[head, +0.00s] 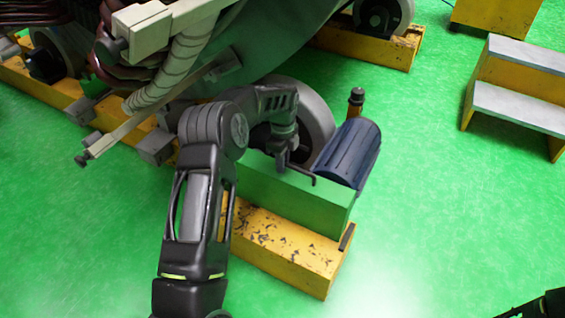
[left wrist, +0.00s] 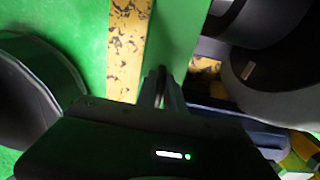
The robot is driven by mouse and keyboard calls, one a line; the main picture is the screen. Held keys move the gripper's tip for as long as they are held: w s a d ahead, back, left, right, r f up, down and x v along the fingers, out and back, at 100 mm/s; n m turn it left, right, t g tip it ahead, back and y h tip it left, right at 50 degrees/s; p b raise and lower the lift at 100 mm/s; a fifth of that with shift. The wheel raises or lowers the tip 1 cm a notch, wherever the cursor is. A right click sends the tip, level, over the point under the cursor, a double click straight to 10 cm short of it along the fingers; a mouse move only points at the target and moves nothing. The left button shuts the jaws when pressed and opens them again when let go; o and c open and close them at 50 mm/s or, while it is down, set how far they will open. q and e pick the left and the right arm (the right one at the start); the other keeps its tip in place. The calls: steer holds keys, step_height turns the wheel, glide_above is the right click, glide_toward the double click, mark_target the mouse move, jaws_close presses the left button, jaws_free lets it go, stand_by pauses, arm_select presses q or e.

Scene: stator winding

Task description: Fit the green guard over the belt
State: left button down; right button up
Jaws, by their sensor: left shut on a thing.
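The green guard (head: 315,207) is a long box-shaped cover. It stands lengthwise at the yellow base, in front of a grey wheel (head: 318,125) and a dark blue motor (head: 350,152). My left gripper (head: 290,168) is shut on the guard at a thin dark handle on its top. In the left wrist view the guard (left wrist: 178,35) runs up from between the fingers (left wrist: 162,90). The belt is hidden. I cannot tell whether the guard rests on the base or hangs just above it. A dark part of my right arm shows at the bottom right corner; its jaws are unclear.
The worn yellow base (head: 285,255) juts out below the guard. A large green machine body (head: 280,45) with wrapped coils overhangs at the upper left. Yellow steps (head: 515,95) stand at the upper right. The green floor (head: 450,220) on the right is clear.

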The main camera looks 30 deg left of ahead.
arm_select(q)
steer(key=c, duration=1.4)
jaws_free()
steer(key=shift+o, duration=0.2)
step_height(320, 180, up, 8)
steer(key=shift+f+p, duration=0.1)
steer(key=shift+p, duration=1.15)
